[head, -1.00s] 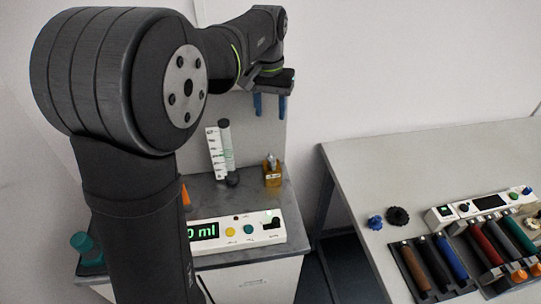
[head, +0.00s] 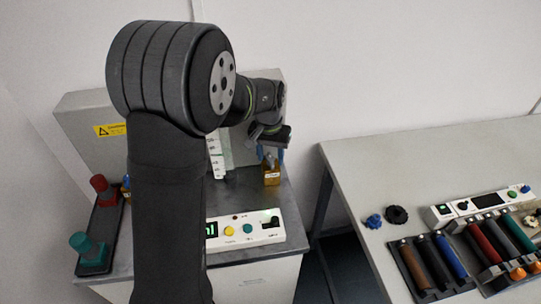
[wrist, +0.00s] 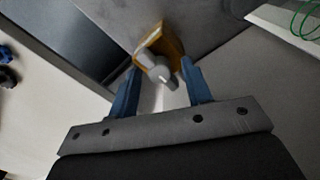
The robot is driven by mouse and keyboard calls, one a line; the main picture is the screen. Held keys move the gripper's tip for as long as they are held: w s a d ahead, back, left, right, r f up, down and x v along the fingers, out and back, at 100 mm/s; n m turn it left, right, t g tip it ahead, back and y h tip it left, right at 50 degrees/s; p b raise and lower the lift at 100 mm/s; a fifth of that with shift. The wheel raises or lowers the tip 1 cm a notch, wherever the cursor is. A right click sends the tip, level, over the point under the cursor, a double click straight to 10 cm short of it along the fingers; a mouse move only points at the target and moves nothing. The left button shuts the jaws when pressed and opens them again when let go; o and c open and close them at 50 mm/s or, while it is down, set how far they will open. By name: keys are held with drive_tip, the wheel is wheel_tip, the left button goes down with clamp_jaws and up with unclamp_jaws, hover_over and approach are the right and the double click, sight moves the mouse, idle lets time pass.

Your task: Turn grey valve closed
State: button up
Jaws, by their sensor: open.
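The grey valve (wrist: 158,70) is a small knob with a pointed handle on top of an amber block (wrist: 168,44). In the head view the amber block (head: 271,179) stands at the back right of the dark bench top, its valve largely hidden by my gripper. My gripper (wrist: 163,80) is open, its blue fingers pointing down at the block. In the wrist view the valve shows between the two fingertips, with space on both sides. I cannot tell whether the fingertips are level with the valve or above it.
A white control panel (head: 257,229) lies in front of the block. A white graduated scale (head: 216,158) stands left of it. Red (head: 103,189) and teal (head: 85,244) knobs sit on a strip at the left. A separate table (head: 365,165) stands right, beyond a gap.

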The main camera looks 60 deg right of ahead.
drive_tip(key=shift+f, duration=0.25)
drive_tip(key=shift+c, duration=0.3)
clamp_jaws()
